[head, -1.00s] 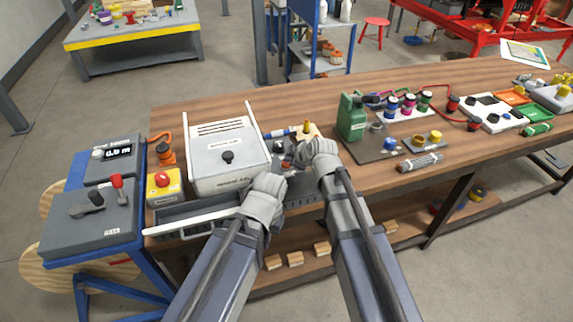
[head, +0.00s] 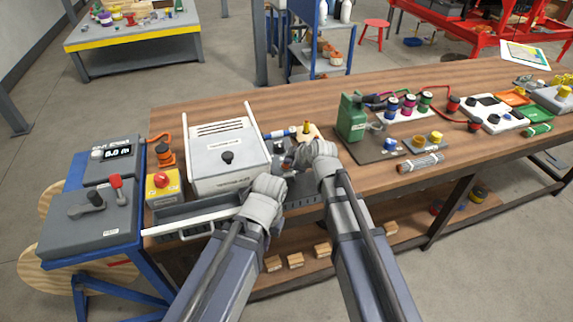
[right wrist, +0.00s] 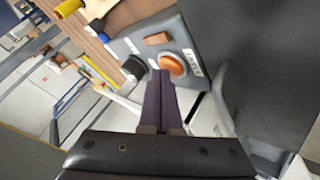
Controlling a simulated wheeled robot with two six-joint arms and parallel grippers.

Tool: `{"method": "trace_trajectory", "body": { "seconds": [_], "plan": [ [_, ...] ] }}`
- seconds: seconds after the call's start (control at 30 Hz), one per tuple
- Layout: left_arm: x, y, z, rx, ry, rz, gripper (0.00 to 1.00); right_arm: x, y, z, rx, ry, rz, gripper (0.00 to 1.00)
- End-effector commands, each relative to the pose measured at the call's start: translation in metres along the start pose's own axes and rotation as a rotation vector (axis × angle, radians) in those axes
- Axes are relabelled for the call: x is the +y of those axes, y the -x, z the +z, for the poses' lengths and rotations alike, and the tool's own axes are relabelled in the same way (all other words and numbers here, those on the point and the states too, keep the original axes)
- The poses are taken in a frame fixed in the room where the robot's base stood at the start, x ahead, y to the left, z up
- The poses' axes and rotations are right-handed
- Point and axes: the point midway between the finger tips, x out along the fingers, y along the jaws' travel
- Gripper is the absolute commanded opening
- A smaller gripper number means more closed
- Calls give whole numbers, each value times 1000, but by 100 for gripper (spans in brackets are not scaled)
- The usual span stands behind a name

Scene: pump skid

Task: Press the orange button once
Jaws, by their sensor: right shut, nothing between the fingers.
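The orange button (right wrist: 172,64) is round and sits in a pale ring on a grey control box (right wrist: 188,30) in the right wrist view. My right gripper (right wrist: 162,78) is shut and empty, with its dark fingertips right beside the button's lower edge. I cannot tell whether they touch it. In the head view, my right gripper (head: 302,156) is at the small box behind the bench's front edge and hides much of it. My left gripper (head: 268,190) hangs over the grey tray in front of the white unit; its fingers are hidden.
An orange rectangular piece (right wrist: 158,38) and a black knob (right wrist: 135,68) are close to the button. The white unit (head: 226,165) stands left of my right gripper. A yellow box with a red button (head: 162,182) stands further left.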

Motion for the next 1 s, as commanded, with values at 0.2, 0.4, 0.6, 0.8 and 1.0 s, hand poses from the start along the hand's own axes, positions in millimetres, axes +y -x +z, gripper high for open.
{"method": "trace_trajectory", "body": {
  "seconds": [0.2, 0.4, 0.6, 0.8, 1.0],
  "plan": [
    [0, -3, 0, 0, 0, 0, 0, -2, -2, 2, 0, 0, 0, 0],
    [0, -3, 0, 0, 0, 0, 0, -1, -2, 2, -1, 0, -1, 0],
    [0, 0, 0, 0, 0, 0, 0, 0, 0, 0, -1, 0, -1, 0],
    [-1, 11, 1, 0, 0, 0, 0, 6, 8, -6, -1, 0, -1, 0],
    [-2, 17, 1, 0, 0, 0, 0, 9, 12, -8, 0, 0, 0, 0]
  ]
}}
